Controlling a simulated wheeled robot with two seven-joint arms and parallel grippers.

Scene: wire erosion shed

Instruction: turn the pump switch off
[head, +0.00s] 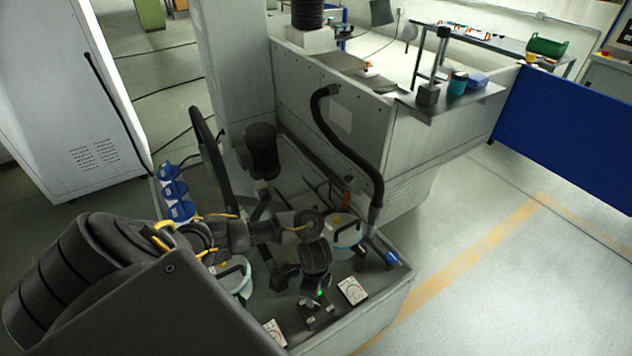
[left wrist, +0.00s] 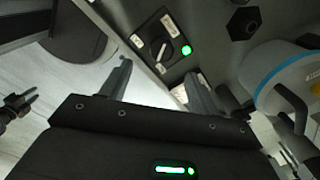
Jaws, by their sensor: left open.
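The pump switch (left wrist: 160,46) shows in the left wrist view as a round black rotary knob with a pale pointer line, set in a dark plate. White labels sit around it, their text too small to read. A green lamp (left wrist: 186,50) glows beside the knob. My left gripper (left wrist: 156,72) is open and empty, its two fingers apart, with the knob beyond and between their tips, not visibly touched. In the head view my left gripper (head: 318,312) points down over the machine's low tray; the switch cannot be made out there. My right gripper is not seen.
White-faced plates with dark marks (head: 352,290) lie close to the gripper. Lidded canisters (head: 345,232), a black hose (head: 348,150) and a dark motor (head: 262,150) stand around it. Blue sockets (head: 175,190) line the left side. Open floor (head: 480,270) lies to the right.

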